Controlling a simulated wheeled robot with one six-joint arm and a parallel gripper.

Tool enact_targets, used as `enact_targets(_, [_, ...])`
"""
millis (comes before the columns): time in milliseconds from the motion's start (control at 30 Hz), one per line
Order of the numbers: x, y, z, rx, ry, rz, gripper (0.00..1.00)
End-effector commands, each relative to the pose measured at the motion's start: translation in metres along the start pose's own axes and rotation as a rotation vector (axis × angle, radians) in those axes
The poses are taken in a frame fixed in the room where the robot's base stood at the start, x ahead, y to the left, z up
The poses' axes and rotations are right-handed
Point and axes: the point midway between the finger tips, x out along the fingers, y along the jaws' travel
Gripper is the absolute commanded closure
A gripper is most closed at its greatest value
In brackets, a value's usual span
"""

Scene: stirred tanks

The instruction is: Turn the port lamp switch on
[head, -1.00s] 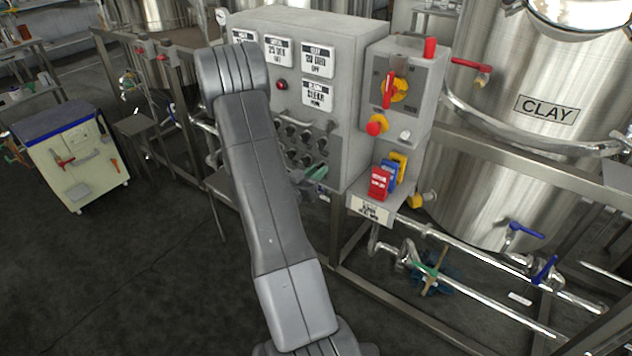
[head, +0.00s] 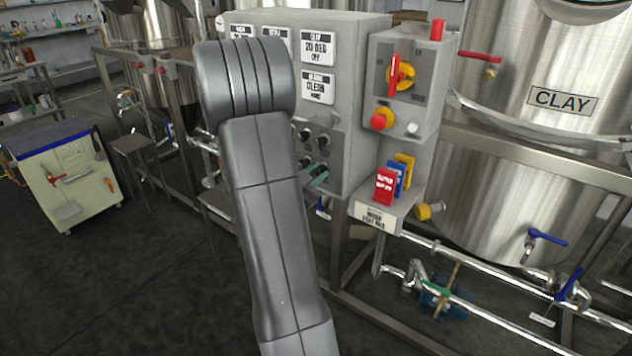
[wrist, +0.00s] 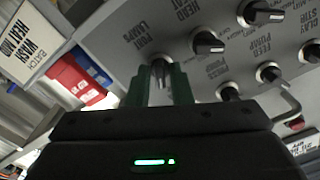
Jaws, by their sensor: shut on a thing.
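The port lamp switch (wrist: 160,68) is a small dark knob with a light pointer, beside a label that reads like "PORT LAMPS", upside down in the wrist view. My gripper (wrist: 162,82) has its two green fingers on either side of this knob, shut on it. The fingers hide part of the knob, so its exact angle is hard to read. In the head view, green fingers (head: 318,174) show at the lower right of the grey control panel (head: 350,130). My arm hides the rest of the gripper and the left of the panel.
Several similar knobs (wrist: 208,44) sit close by on the panel. A grey box with a red-and-yellow rotary switch (head: 400,72) and a red button (head: 381,120) juts out at right. Red, blue and yellow tags (head: 385,186) hang below it.

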Motion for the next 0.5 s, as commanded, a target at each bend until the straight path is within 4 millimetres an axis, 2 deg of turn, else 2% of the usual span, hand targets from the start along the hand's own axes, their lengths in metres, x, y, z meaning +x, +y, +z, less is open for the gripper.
enact_targets(500, [0.0002, -0.0004, -0.0006, 0.041, 0.000, -0.001, 1.00])
